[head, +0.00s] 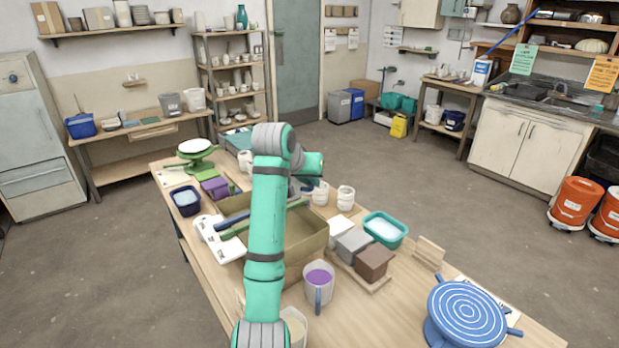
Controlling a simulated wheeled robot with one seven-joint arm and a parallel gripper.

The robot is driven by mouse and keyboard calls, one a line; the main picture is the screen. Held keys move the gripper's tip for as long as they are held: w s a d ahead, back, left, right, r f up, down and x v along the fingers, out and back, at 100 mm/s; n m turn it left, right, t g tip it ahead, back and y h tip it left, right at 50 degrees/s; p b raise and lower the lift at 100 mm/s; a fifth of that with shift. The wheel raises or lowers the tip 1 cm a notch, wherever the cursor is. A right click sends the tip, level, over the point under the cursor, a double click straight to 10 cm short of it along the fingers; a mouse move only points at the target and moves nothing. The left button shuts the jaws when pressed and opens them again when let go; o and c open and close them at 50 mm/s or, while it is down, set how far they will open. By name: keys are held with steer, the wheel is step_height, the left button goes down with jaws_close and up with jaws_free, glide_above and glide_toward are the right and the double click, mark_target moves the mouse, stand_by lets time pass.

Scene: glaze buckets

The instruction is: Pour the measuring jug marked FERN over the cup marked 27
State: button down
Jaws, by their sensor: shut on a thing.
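My gripper (302,188) is small and dark beyond the top of my arm, above the far part of the table. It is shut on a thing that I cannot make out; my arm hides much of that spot. A clear measuring jug with purple liquid and a blue handle (319,284) stands upright on the near table. Another jug with pale contents (295,326) is partly hidden by my arm. White cups stand close to my gripper, one at its right (321,194) and another farther right (346,198). No FERN or 27 marking is readable.
A large tan box (312,236) fills the middle of the table (395,312). Grey and brown blocks (374,262), a teal tub (386,229) and a blue ringed turntable (467,313) stand to the right. A dark blue tub (186,201) and a green stand (196,156) are left.

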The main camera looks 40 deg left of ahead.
mark_target(310, 189)
steer(key=shift+f+h, duration=0.4)
steer(key=shift+f, duration=1.15)
steer(key=shift+r+n+h, duration=0.1)
steer(key=shift+n+h, duration=0.2)
steer(key=shift+d, duration=0.1)
steer(key=shift+r+n+t+h, duration=0.3)
steer(key=shift+r+n+h, duration=0.2)
steer(key=shift+r+h, duration=0.55)
steer(key=shift+s+a+r+n+h, duration=0.1)
steer(key=shift+a+r+n+h, duration=0.25)
steer(key=shift+r, duration=0.35)
steer(key=shift+a+f, duration=0.1)
steer(key=shift+f, duration=1.05)
steer(key=shift+a+r+n+t+h, duration=0.3)
steer(key=shift+r+h, duration=0.2)
steer(key=shift+r, duration=0.2)
